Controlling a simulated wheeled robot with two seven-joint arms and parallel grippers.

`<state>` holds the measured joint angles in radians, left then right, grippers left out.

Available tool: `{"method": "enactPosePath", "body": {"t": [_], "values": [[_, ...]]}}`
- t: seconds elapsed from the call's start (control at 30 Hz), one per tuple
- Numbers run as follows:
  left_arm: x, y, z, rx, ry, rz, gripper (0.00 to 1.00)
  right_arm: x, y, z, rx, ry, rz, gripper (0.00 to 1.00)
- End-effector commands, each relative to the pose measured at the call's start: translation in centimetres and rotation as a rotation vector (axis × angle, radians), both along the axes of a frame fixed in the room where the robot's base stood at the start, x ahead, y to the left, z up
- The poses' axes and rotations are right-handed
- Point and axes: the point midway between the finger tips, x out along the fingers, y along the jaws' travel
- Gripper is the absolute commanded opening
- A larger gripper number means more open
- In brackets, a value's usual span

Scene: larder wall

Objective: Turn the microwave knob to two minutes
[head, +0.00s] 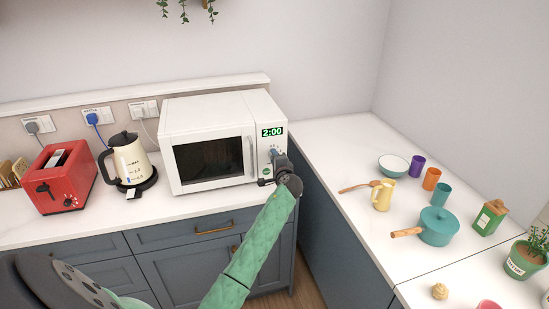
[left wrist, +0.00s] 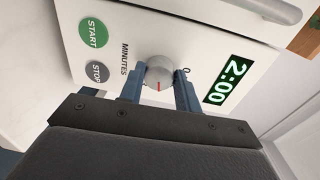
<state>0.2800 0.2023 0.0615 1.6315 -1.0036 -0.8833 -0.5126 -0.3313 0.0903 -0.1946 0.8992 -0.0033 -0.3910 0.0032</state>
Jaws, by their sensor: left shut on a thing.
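The white microwave (head: 210,140) stands on the back counter with its door closed. Its green display (head: 272,132) reads 2:00, and the display also shows in the left wrist view (left wrist: 231,80). The grey knob (left wrist: 159,71) has a red mark and sits below the display, beside the word MINUTES. My left gripper (left wrist: 160,88) is shut on the knob, one blue finger on each side. In the head view my left gripper (head: 274,165) is at the microwave's right-hand panel and hides most of the knob. My right gripper is not in view.
The START button (left wrist: 94,33) and STOP button (left wrist: 96,72) lie close to the knob. A kettle (head: 130,162) and a red toaster (head: 62,180) stand left of the microwave. The right counter holds a teal pot (head: 438,227), a yellow jug (head: 383,196) and several cups.

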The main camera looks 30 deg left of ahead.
Motion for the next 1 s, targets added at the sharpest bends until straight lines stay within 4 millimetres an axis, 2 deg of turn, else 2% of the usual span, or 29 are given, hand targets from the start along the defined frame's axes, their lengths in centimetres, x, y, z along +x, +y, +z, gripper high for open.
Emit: {"method": "enactPosePath", "body": {"t": [0.27,0.63,0.67,0.73,1.0], "values": [[0.0,-0.1,-0.1,0.027,0.034,-0.001,0.10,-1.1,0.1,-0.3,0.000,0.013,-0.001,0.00],[0.0,-0.1,-0.1,0.029,0.036,-0.001,0.10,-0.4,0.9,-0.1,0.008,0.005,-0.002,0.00],[0.0,-0.1,-0.1,0.029,0.036,-0.001,0.39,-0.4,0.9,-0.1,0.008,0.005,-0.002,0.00],[0.0,-0.1,-0.1,0.029,0.036,-0.001,0.53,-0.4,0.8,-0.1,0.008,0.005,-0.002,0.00],[0.0,-0.1,-0.1,0.029,0.035,-0.001,0.55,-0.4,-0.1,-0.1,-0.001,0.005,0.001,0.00]]}}
